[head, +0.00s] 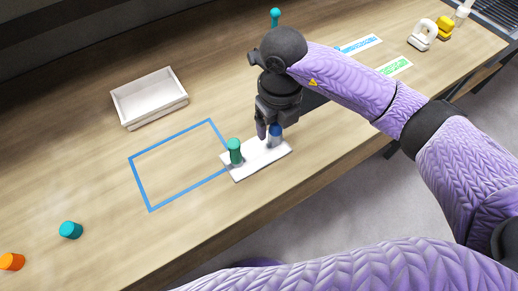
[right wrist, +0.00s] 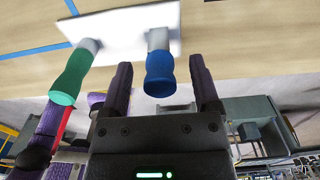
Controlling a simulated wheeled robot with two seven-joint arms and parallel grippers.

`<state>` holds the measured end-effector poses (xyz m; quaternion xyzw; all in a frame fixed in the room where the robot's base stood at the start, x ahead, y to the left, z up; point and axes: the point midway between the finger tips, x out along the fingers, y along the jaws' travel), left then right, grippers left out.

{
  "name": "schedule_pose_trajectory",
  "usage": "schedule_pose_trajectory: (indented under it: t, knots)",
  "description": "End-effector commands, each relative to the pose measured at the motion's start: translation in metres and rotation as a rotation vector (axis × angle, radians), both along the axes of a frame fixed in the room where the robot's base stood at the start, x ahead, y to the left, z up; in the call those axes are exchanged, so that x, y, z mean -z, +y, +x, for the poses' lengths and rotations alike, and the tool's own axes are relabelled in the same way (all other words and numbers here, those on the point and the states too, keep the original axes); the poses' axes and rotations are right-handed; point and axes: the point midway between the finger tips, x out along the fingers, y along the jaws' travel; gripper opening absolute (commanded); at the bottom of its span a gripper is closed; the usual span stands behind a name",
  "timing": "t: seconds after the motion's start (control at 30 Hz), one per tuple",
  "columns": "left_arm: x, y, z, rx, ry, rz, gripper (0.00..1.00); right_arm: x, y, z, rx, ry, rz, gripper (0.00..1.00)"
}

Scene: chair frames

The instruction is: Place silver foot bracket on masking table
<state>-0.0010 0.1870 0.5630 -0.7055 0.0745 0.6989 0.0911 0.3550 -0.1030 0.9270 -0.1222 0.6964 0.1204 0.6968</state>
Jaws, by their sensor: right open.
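A flat pale silver-white plate (head: 258,164), which looks like the foot bracket, lies on the wooden table (head: 100,185). It overlaps the right corner of a blue tape rectangle (head: 140,183). A green-capped post (head: 235,150) and a blue-capped post (head: 276,130) stand on it. My right gripper (head: 268,133) points down over the plate at the blue post. In the right wrist view my right gripper (right wrist: 160,62) is open, with the blue cap (right wrist: 159,78) between its fingers and visible gaps on both sides. My left gripper is not in view.
A white open tray (head: 148,98) stands behind the tape rectangle. A teal cap (head: 71,230) and an orange cap (head: 11,262) lie at the left. Blue (head: 360,45) and green (head: 397,66) labels and a white part (head: 422,36) are at the right. The tape rectangle's inside is mostly clear.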

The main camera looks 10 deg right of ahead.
Motion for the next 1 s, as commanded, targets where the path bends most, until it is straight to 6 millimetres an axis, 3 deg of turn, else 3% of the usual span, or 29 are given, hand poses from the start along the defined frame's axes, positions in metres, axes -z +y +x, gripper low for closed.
schedule_pose_trajectory:
  t: [0.03, 0.1, 0.3, 0.67, 1.0]
  knots:
    - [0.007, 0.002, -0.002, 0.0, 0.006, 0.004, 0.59, 0.015, 0.0, 0.0, 0.001, 0.005, 0.0, 0.79]
    - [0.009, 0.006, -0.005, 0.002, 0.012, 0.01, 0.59, 0.024, 0.0, 0.0, 0.001, 0.004, 0.001, 0.79]
    - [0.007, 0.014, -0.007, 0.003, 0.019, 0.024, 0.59, 0.023, 0.0, 0.0, 0.0, 0.001, 0.002, 0.77]
    - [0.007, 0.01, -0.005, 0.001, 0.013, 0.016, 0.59, 0.022, 0.0, 0.0, 0.0, 0.001, 0.002, 0.01]
    - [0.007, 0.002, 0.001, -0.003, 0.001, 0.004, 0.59, 0.021, 0.0, 0.0, 0.0, 0.0, 0.003, 0.0]
